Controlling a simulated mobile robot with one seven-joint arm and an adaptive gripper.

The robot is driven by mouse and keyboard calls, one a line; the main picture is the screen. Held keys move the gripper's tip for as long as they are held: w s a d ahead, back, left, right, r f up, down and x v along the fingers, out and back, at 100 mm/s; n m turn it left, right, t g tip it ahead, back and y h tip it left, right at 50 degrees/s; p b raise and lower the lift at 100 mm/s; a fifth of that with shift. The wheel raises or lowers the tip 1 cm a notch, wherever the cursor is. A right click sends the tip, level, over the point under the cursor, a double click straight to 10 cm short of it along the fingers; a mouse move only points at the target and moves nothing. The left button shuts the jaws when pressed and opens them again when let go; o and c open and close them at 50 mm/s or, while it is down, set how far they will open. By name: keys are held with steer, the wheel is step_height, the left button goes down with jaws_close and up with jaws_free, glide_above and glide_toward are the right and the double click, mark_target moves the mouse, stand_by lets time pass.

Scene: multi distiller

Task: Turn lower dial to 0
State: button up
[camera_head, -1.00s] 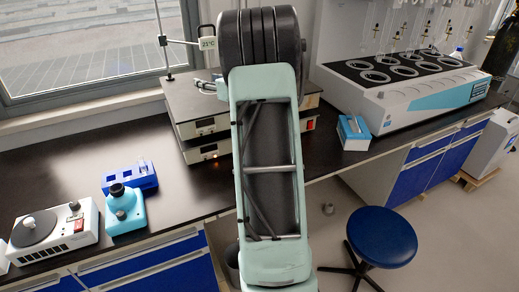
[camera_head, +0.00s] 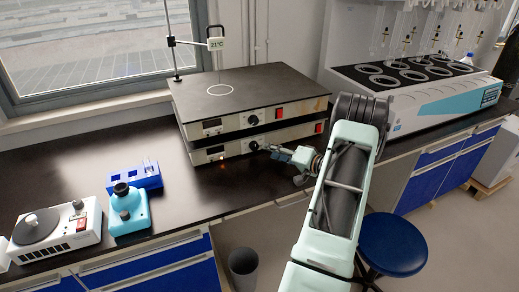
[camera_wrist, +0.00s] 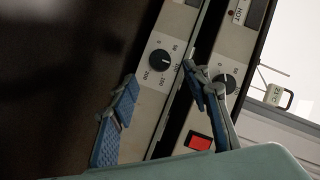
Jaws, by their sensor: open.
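Two flat hotplates are stacked on the bench. The lower dial (camera_head: 253,146) is a black knob on the front of the lower hotplate (camera_head: 225,154). In the wrist view the lower dial (camera_wrist: 160,60) has a white number scale around it; I cannot read its pointer setting surely. My gripper (camera_head: 271,151) is just in front of and to the right of this dial. In the wrist view my gripper (camera_wrist: 159,72) is open and empty, with one finger on each side of the dial in the picture. Contact with it is not visible.
The upper dial (camera_wrist: 224,83) and a red switch (camera_wrist: 200,141) lie near my right finger. The upper hotplate (camera_head: 240,93) sits directly above, with a stand and thermometer display (camera_head: 216,43) behind. A blue stool (camera_head: 391,244) stands right of my arm.

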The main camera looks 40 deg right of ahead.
mark_target(256, 147)
steer(key=x, duration=0.7)
steer(key=shift+w, duration=0.1)
steer(key=c, duration=1.1)
